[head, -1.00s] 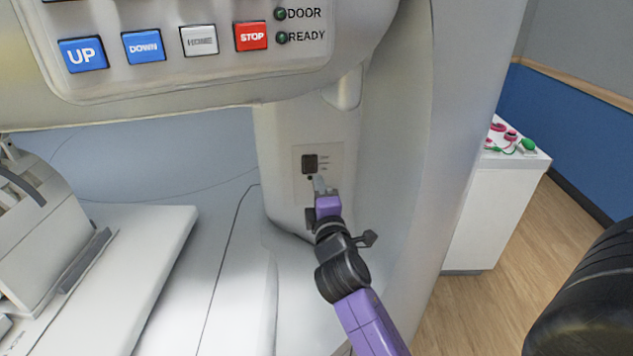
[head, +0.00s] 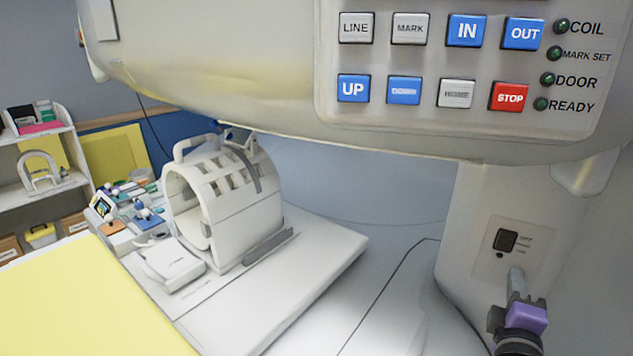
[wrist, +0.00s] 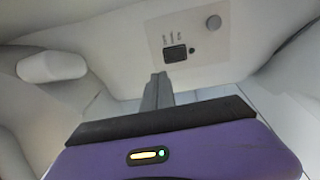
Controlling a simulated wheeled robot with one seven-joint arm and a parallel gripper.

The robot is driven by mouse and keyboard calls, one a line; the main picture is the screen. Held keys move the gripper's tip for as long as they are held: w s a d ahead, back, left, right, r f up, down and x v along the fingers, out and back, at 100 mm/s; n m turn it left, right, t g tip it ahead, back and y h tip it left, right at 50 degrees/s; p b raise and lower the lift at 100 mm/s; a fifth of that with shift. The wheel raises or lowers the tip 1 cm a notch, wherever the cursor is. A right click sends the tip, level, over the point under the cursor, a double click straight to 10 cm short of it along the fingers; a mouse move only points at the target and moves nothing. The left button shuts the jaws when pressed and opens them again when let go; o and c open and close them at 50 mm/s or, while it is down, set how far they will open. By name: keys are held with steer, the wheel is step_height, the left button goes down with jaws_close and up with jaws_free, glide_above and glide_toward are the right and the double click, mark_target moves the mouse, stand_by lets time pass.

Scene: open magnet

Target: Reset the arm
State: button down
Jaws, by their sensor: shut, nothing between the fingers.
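My gripper (head: 517,283) is at the lower right of the head view, its grey fingers together and empty. It is just below a small panel (head: 487,252) with a dark rocker switch (head: 506,240) on the magnet's pale column. In the wrist view the closed fingers (wrist: 157,90) point at the same panel (wrist: 205,35), with the dark switch (wrist: 174,53) just beyond the tips. A small gap seems to lie between the tips and the switch, but I cannot tell its depth.
A control panel (head: 430,50) with several buttons hangs above. A white head coil (head: 235,195) stands on the patient table (head: 310,285). A yellow surface (head: 85,305) fills the lower left. Shelves (head: 55,190) stand at far left. The magnet housing surrounds my gripper closely.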

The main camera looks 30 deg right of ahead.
steer(key=a+f+m+t+y, duration=0.2)
steer(key=a+t+y, duration=0.2)
steer(key=a, duration=0.5)
steer(key=a+f+m+t+y, duration=0.2)
steer(key=a+t+y, duration=0.15)
steer(key=a, duration=0.65)
steer(key=s+a+f+m+g+y, duration=0.1)
steer(key=s+a+f+y, duration=0.2)
steer(key=s+a, duration=0.5)
steer(key=s+a+f+m+g+y, duration=0.1)
steer(key=s+a+f+y, duration=0.2)
steer(key=s, duration=0.7)
steer(key=a+y, duration=0.2)
steer(key=a, duration=0.2)
steer(key=shift+a+g, duration=0.35)
steer(key=shift+a, duration=0.05)
steer(key=shift+f+y, duration=0.1)
steer(key=shift+y, duration=0.15)
